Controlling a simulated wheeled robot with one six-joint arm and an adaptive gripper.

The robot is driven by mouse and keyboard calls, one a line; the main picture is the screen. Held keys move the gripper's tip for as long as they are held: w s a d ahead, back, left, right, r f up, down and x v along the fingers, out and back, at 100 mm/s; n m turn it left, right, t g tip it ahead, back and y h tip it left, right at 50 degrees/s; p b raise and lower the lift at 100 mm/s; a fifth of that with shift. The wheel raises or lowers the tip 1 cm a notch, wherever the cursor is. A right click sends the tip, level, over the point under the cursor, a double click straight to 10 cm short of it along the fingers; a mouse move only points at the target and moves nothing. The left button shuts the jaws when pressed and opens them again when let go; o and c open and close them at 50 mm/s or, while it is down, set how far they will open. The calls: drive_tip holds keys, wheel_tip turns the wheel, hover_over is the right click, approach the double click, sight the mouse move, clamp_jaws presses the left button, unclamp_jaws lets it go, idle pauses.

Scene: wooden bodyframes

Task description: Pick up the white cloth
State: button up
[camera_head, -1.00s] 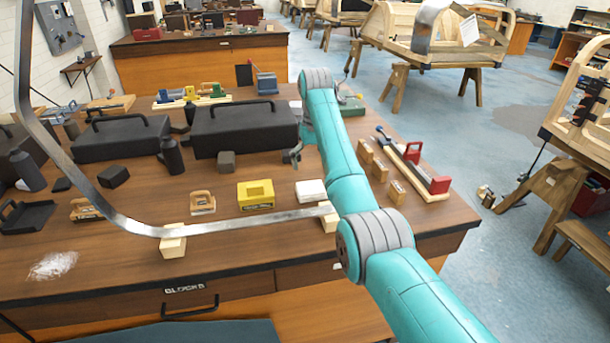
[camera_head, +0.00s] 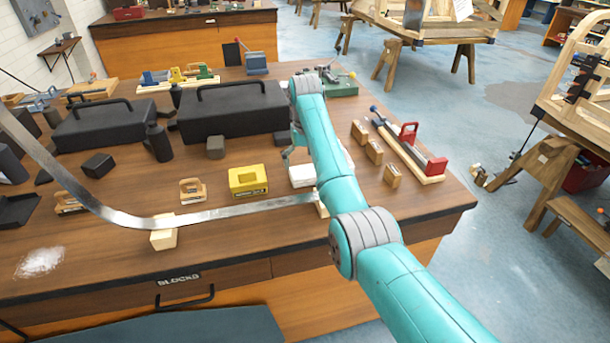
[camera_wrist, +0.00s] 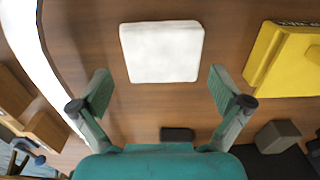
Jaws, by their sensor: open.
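The white cloth (camera_wrist: 162,52) is a folded, flat square on the wooden bench. In the wrist view it lies just ahead of my gripper (camera_wrist: 160,88), centred between the two spread fingers. My gripper is open and empty. In the head view the white cloth (camera_head: 302,175) lies right of the yellow block, partly hidden by my arm. My gripper (camera_head: 290,152) hangs behind it in that view and is partly hidden by the arm.
A yellow block (camera_head: 248,180) sits left of the cloth. A curved metal strip (camera_head: 230,213) on wooden blocks runs along the near side. Small wooden blocks (camera_head: 374,152) and a red clamp (camera_head: 435,166) are to the right. A black case (camera_head: 235,110) stands behind.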

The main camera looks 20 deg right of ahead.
sight(305, 171)
wheel_tip(305, 171, down, 3)
drive_tip(key=shift+s+f, duration=0.1)
drive_tip(key=shift+f, duration=0.1)
drive_tip(key=c, duration=0.8)
drive_tip(key=shift+r, duration=0.1)
wheel_tip(305, 171, up, 10)
drive_tip(key=shift+f, duration=0.1)
